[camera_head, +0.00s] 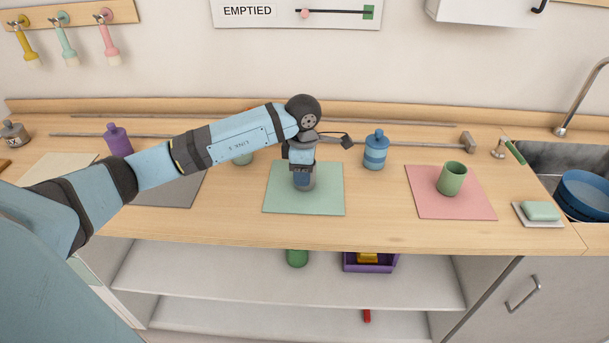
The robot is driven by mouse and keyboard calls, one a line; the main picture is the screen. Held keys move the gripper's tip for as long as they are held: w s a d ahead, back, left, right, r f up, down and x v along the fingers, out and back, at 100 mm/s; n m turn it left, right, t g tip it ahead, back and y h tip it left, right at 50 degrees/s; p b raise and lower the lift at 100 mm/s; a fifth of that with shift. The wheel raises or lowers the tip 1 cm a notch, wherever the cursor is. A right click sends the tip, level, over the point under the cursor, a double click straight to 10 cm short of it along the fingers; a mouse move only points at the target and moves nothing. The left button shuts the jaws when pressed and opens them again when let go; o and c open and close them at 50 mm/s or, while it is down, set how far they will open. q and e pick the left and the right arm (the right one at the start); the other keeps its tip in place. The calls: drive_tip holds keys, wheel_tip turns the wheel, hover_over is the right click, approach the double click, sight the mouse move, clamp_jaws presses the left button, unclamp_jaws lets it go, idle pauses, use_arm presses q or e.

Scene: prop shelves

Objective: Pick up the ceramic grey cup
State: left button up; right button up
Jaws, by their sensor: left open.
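My left gripper (304,181) points down over the green mat (330,201), near the middle of the worktop. A small grey rounded thing (305,186), which looks like the grey cup, shows at its fingertips on the mat. The gripper covers most of it, so its rim and any handle are hidden. The jaws are open, and I cannot tell whether they touch it. My right gripper is out of view.
A green cup (452,178) stands on a pink mat (432,208). A blue striped bottle (376,151) stands right of my gripper. A sink (541,155) lies far right.

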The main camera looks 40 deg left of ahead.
use_arm(q)
wheel_tip(320, 180, down, 3)
drive_tip(key=shift+r, duration=0.1)
clamp_jaws()
